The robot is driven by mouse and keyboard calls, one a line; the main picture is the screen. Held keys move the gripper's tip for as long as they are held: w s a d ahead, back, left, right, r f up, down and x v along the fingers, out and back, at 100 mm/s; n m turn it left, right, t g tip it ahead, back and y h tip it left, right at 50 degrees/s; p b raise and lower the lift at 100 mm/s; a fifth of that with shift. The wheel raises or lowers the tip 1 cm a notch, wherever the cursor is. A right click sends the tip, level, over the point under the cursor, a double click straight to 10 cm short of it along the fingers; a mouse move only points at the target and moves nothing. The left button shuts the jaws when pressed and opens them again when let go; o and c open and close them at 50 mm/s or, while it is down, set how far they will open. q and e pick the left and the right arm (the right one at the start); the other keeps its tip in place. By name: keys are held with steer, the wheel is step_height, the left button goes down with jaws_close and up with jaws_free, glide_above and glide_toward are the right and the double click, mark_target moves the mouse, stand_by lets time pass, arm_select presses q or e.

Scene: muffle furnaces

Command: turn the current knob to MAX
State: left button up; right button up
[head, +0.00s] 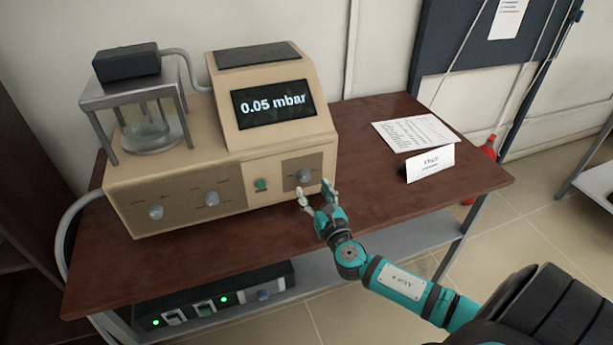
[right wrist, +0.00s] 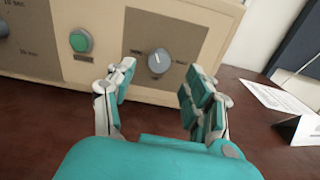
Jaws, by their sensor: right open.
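The beige machine (head: 176,175) stands on a dark red table, and its screen (head: 272,104) reads "0.05 mbar". At the right end of its front panel is a round grey knob (head: 304,176), seen in the right wrist view as a knob (right wrist: 159,62) with a pale pointer line near the top. The lettering around it is too small to read surely. My right gripper (head: 317,192) is open and empty, just in front of and below this knob. In the right wrist view its fingers (right wrist: 155,88) are spread to either side, apart from the knob. My left gripper is out of view.
A green button (head: 261,184) sits left of the knob, with two more grey knobs (head: 211,198) farther left. A paper sheet (head: 415,133) and a folded card (head: 430,164) lie to the right. A black power unit (head: 213,297) sits on the lower shelf.

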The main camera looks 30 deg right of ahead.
mark_target(306, 178)
steer(key=x, duration=0.5)
steer(key=shift+w, duration=0.3)
jaws_close()
steer(key=shift+f, duration=0.1)
